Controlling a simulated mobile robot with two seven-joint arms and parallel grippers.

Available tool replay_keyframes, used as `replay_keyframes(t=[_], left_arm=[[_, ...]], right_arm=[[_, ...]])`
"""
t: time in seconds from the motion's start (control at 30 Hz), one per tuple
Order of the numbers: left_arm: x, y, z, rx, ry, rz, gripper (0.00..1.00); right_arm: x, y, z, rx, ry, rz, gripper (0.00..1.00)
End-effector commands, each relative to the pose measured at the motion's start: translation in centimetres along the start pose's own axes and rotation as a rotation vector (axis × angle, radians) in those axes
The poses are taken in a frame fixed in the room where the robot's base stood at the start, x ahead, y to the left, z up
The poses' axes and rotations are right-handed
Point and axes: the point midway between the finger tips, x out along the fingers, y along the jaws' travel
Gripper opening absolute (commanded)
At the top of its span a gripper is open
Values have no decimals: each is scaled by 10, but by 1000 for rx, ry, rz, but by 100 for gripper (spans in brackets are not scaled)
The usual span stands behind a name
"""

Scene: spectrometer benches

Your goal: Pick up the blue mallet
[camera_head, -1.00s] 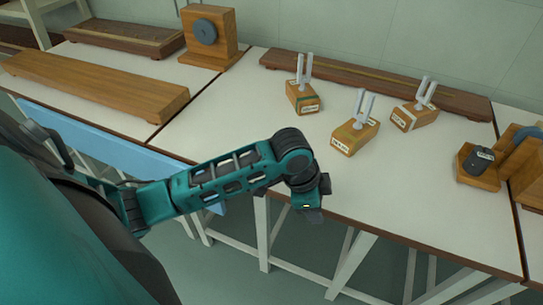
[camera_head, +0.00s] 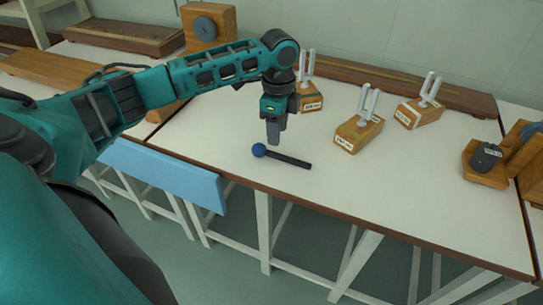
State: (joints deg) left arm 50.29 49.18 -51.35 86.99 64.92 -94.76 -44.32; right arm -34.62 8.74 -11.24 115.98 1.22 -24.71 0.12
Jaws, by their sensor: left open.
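The blue mallet (camera_head: 287,159) lies on the white bench top (camera_head: 215,128) near its front edge. Its round blue head (camera_head: 259,150) points left and its dark handle runs to the right. My left gripper (camera_head: 274,140) points down just above and behind the mallet, close to the head end. Its fingers are seen edge-on, open, with nothing visible between them. Whether they touch the mallet cannot be told. My right gripper is out of view.
Tuning forks on wooden boxes stand behind and right: one partly behind my gripper (camera_head: 312,102), one in the middle (camera_head: 358,134), one farther right (camera_head: 418,113). A wooden stand with a dark block (camera_head: 486,157) is at the right. The front right bench top is clear.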

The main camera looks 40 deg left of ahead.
Motion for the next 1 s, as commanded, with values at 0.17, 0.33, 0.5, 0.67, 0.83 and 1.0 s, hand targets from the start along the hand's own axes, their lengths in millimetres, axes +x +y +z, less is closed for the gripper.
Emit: replay_keyframes(t=[0.17,0.33,0.5,0.67,0.83,1.0], left_arm=[[19,0,-1,0,2,-1,46],[30,1,0,1,0,1,46],[56,3,0,0,0,1,46],[72,3,-1,1,1,-2,46],[72,3,-1,1,1,-2,46],[71,3,-1,1,1,-2,32]], right_arm=[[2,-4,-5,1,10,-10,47],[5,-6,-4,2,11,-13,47],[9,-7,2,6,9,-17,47],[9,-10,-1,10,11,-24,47],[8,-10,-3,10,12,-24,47],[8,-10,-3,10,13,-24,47]])
